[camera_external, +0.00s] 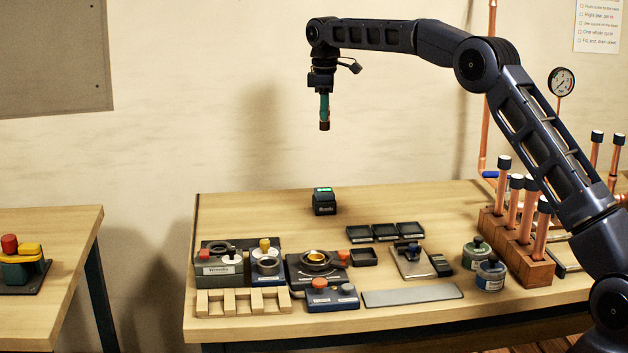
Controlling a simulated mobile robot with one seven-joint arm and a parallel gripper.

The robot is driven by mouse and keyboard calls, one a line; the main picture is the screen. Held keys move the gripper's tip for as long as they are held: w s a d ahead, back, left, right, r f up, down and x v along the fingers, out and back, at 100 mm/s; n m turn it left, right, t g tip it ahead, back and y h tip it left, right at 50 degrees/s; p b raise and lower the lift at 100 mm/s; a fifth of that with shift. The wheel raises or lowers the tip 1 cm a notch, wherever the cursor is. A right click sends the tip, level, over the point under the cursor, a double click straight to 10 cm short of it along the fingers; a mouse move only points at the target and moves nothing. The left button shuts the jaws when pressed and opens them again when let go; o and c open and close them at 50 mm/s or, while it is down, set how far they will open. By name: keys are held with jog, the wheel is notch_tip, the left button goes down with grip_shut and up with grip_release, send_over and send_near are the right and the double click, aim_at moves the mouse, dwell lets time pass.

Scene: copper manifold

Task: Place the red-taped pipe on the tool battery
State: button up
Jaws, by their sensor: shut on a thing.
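My gripper (322,92) points straight down, high above the back of the workbench. It is shut on a short upright piece, which I take for the red-taped pipe (324,124); a dark reddish-brown lower end shows below a teal-green part. Its tape is too small to make out clearly, and its upper part is hidden at the jaws. The tool battery (325,207), a small black block with a lit green strip on top, stands upright on the bench. The held piece hangs well above the battery, nearly in line with it in this view, with a clear gap between.
Three black trays (385,232) lie right of the battery. A wooden rack (517,255) with several copper pipes stands at the right. Fixtures (220,266) and a wooden comb block (242,302) fill the front left. The bench around the battery is clear.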

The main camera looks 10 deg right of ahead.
aim_at(324, 132)
notch_tip(324, 132, down, 17)
jog(key=shift+f, duration=0.2)
dwell(0.4)
jog(key=shift+f, duration=0.1)
jog(key=o, duration=1)
notch_tip(324, 132, up, 12)
jog(key=shift+r, duration=0.1)
jog(key=shift+r, duration=0.1)
